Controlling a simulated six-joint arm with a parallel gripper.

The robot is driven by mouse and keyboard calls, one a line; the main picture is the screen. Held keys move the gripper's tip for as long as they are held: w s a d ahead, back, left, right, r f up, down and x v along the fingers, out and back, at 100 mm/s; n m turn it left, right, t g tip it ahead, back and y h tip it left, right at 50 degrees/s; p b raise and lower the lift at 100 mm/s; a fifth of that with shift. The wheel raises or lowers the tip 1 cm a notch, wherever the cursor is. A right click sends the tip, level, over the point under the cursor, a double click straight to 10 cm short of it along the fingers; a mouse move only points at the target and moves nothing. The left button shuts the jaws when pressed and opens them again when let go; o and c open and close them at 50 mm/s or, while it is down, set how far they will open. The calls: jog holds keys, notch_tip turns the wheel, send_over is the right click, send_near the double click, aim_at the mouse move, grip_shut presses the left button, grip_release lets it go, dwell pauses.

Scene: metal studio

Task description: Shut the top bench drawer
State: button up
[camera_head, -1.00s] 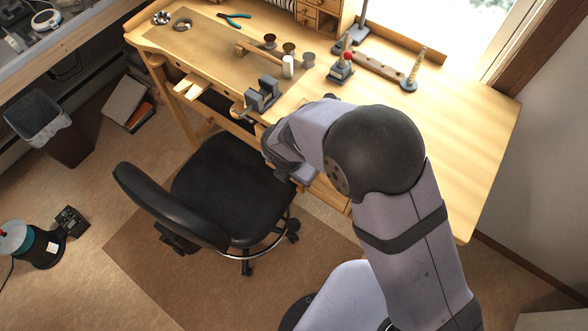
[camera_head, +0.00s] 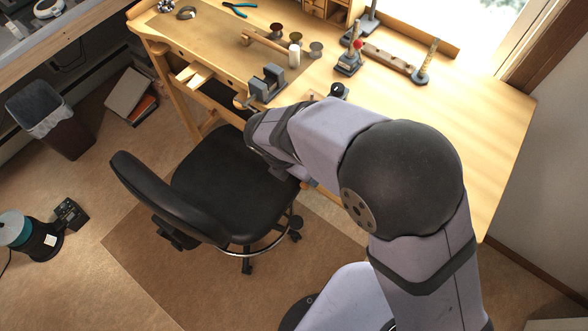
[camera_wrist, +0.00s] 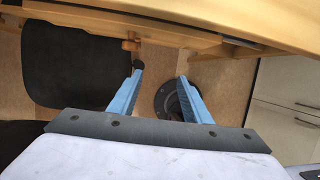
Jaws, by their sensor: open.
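The wooden bench (camera_head: 470,150) fills the upper right of the head view, and its front edge also crosses the top of the wrist view (camera_wrist: 190,20). My gripper (camera_wrist: 160,76) is open and empty in the wrist view, its two blue fingers apart, with the bench edge beyond the fingertips. A small wooden knob-like piece (camera_wrist: 130,45) shows under that edge, just past the left fingertip; I cannot tell whether it belongs to the top drawer. In the head view my arm hides most of the bench front, so how far the drawer stands out cannot be seen.
A black chair (camera_head: 220,185) stands close to the bench front, left of my arm; its seat also shows in the wrist view (camera_wrist: 75,65). A vise (camera_head: 268,83), a mallet (camera_head: 265,43) and small tools stand on the bench. The bench top's right part is clear.

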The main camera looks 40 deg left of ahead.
notch_tip(320, 180, down, 9)
jog(key=d+t+h+b, duration=0.2)
jog(key=t+b, duration=0.4)
jog(key=b, duration=0.6)
jog(key=s+a+t+y+b, duration=0.35)
jog(key=a+t+b, duration=0.45)
jog(key=b, duration=0.5)
jog(key=w+p, duration=0.1)
jog(key=w, duration=0.6)
jog(key=shift+d, duration=0.25)
jog(key=shift+s, duration=0.1)
jog(key=shift+c, duration=0.2)
grip_shut()
jog(key=shift+r, duration=0.1)
